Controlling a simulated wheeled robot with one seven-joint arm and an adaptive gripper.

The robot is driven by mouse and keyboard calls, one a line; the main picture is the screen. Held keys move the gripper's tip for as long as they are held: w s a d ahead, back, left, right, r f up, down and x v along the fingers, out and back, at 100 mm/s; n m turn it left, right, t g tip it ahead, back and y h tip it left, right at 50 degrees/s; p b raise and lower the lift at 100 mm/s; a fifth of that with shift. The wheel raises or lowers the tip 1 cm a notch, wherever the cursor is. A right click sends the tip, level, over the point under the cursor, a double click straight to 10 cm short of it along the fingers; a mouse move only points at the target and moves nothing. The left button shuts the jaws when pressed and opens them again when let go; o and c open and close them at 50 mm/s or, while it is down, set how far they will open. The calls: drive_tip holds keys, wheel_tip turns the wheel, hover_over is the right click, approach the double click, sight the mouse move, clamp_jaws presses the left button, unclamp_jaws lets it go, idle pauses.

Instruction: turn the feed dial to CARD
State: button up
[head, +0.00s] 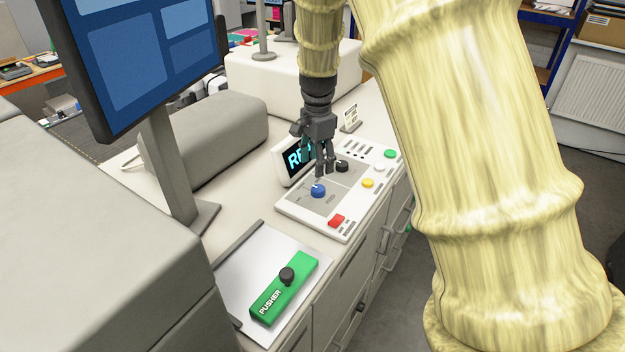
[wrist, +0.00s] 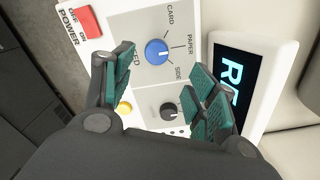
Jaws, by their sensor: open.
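The blue feed dial (wrist: 157,52) sits on a grey field of the white control panel (wrist: 185,14), with CARD, PAPER and SIDE printed around it. I cannot tell for sure which label its pale mark points at. The blue dial also shows in the head view (head: 318,191), on the white panel (head: 300,211). My gripper (head: 325,173) is above the panel, between the blue dial and a black dial (head: 342,166). In the wrist view my gripper (wrist: 160,78) is open and empty, its green-padded fingers apart, partly covering the feed label.
A lit display (head: 298,157) stands behind the dials. A red power switch (head: 337,221), a yellow button (head: 367,183), a white button (head: 379,167) and a green button (head: 390,154) share the panel. A green pusher block (head: 284,290) lies in front; a monitor (head: 140,60) stands left.

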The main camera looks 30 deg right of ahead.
sight(318, 187)
drive_tip(key=shift+s+d+f+p, duration=0.25)
drive_tip(key=shift+s+f+p, duration=0.25)
drive_tip(key=shift+s+f, duration=0.35)
drive_tip(key=f, duration=0.1)
drive_tip(key=w+f+p, duration=0.1)
drive_tip(key=f, duration=0.1)
drive_tip(key=w+f, duration=0.1)
drive_tip(key=f, duration=0.1)
drive_tip(key=shift+f+p, duration=0.1)
drive_tip(key=shift+p, duration=0.25)
drive_tip(key=shift+s+f+p, duration=0.3)
drive_tip(key=shift+s+f, duration=0.2)
drive_tip(key=shift+s, duration=0.2)
drive_tip(key=shift+w+a+f, duration=0.1)
drive_tip(key=shift+w+f, duration=0.3)
drive_tip(key=shift+w, duration=0.05)
drive_tip(key=shift+s+r, duration=0.15)
drive_tip(key=shift+s, duration=0.05)
drive_tip(key=shift+c, duration=1.1)
drive_tip(key=shift+s, duration=0.1)
drive_tip(key=c, duration=0.9)
